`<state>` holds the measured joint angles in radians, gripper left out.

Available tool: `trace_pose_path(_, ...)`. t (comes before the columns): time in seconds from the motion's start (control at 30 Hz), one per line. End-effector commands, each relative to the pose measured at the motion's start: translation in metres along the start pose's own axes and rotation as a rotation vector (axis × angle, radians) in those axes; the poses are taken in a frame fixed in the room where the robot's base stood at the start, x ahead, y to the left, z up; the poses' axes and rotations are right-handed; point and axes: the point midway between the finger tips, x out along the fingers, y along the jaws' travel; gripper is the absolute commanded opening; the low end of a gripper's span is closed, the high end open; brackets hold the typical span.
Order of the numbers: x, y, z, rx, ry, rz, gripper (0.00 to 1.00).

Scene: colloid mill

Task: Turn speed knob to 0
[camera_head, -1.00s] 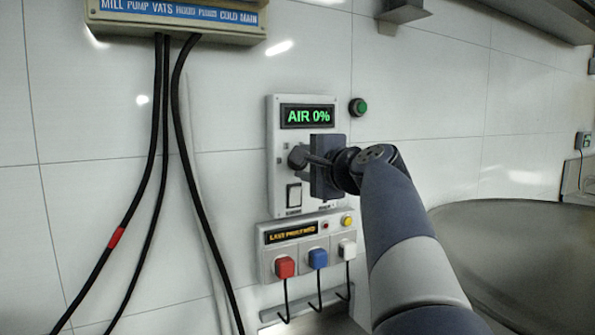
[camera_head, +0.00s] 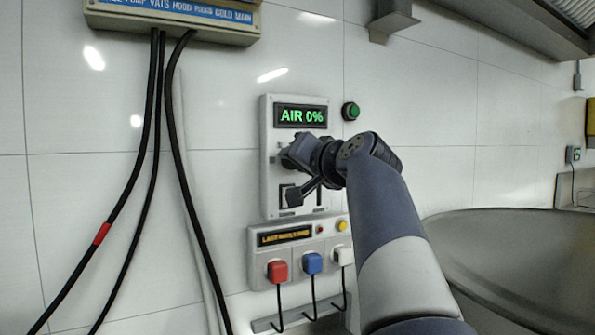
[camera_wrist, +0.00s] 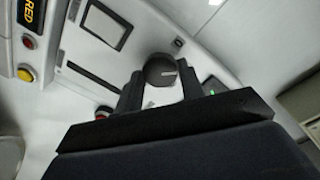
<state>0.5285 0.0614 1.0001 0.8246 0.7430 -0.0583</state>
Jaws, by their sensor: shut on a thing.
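The speed knob (camera_wrist: 160,69) is round and dark with a pale mark on its face. It sits between the two dark fingers of my gripper (camera_wrist: 160,80), which is shut on it in the wrist view. In the head view my wrist covers most of the knob, so its pointer cannot be read there. The control panel (camera_head: 268,180) is a light grey wall box. Its green display (camera_head: 301,116) reads AIR 0%.
A green button (camera_head: 350,111) is right of the panel. Below is a box with red (camera_head: 277,271), blue (camera_head: 312,263) and white plugs and an amber display (camera_head: 285,236). Black cables (camera_head: 172,120) hang at left. A large round metal vessel (camera_head: 510,270) stands at right.

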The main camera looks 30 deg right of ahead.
Motion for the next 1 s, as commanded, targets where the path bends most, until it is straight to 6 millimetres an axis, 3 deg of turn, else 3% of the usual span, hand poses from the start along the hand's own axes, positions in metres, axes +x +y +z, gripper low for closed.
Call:
trace_pose_path(0.6, 0.0012, 0.0042, 0.0050, -0.558, 0.027, 0.006, 0.14)
trace_pose_path(1.0, 0.0011, 0.0037, 0.0040, -0.766, 0.038, 0.008, 0.14)
